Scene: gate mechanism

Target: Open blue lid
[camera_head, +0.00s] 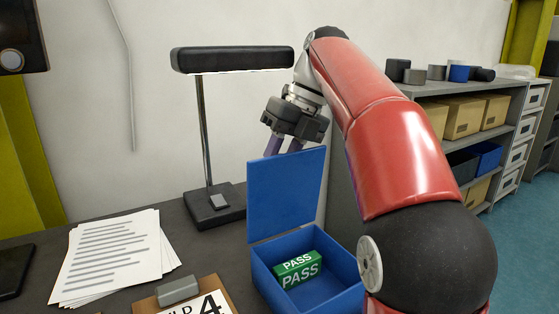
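The blue lid (287,193) stands upright at the back edge of the blue box (345,301), so the box is open. A green block marked PASS (298,268) lies inside the box. My gripper (286,146) is above and behind the lid's top edge, pointing down. Its fingers show as purple-grey pieces, and their lower ends are hidden behind the lid. I cannot tell whether the fingers touch the lid or how far apart their tips are.
A black desk lamp (213,206) stands just left of the lid, its head close to my gripper. Papers (112,255) and a clipboard (178,292) lie on the dark table to the left. Shelves (440,92) with boxes stand at the right.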

